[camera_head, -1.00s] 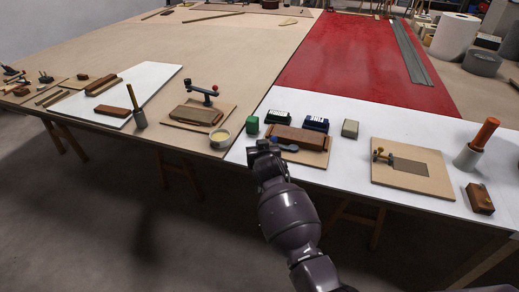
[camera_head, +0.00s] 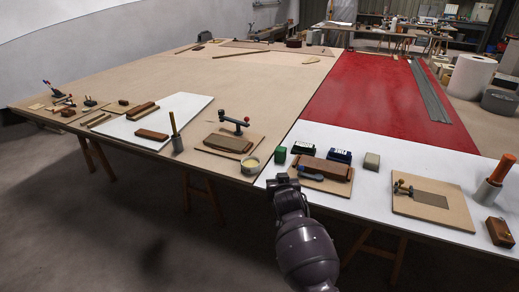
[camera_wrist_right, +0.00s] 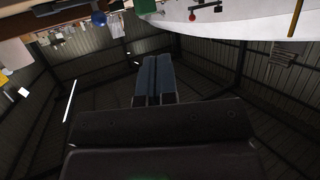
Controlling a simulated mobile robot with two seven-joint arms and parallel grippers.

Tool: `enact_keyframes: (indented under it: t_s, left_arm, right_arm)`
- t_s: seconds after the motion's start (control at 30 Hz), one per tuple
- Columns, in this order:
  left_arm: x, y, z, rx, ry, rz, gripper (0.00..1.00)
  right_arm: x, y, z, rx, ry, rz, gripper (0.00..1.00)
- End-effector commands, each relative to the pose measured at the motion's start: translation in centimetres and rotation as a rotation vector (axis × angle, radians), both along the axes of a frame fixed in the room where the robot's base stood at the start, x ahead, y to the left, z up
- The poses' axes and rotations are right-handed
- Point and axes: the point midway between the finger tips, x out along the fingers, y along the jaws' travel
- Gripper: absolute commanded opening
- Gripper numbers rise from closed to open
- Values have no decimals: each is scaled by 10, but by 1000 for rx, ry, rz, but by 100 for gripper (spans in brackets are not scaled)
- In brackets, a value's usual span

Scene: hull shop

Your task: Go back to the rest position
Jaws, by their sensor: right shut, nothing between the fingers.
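My right gripper (camera_head: 283,180) is at the front edge of the large table, its arm coming in from the bottom of the head view. It is in front of a brown block (camera_head: 322,168) on a small board. In the right wrist view its two fingers (camera_wrist_right: 154,80) lie together, shut with nothing between them. That view looks out over the dark hall, with the table top upside down along its upper edge. My left gripper is not in either view.
Close to my right gripper stand a green cube (camera_head: 279,154), a round tin (camera_head: 250,164) and dark boxes (camera_head: 303,149). Floor (camera_head: 120,225) before the table is clear.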

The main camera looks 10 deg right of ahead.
Motion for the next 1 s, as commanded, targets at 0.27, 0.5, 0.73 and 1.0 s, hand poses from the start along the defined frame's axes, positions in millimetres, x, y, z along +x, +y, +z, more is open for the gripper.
enact_keyframes:
  t_s: [0.27,0.5,0.73,1.0]
  left_arm:
    - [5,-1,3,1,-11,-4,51]
    - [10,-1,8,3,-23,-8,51]
    - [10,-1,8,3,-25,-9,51]
    - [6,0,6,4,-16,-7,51]
  right_arm:
    - [3,5,33,-26,-71,40,0]
    - [-23,-5,66,-45,-173,80,0]
    - [-73,-25,50,-67,-185,104,0]
    - [-167,-48,4,-87,-130,140,0]
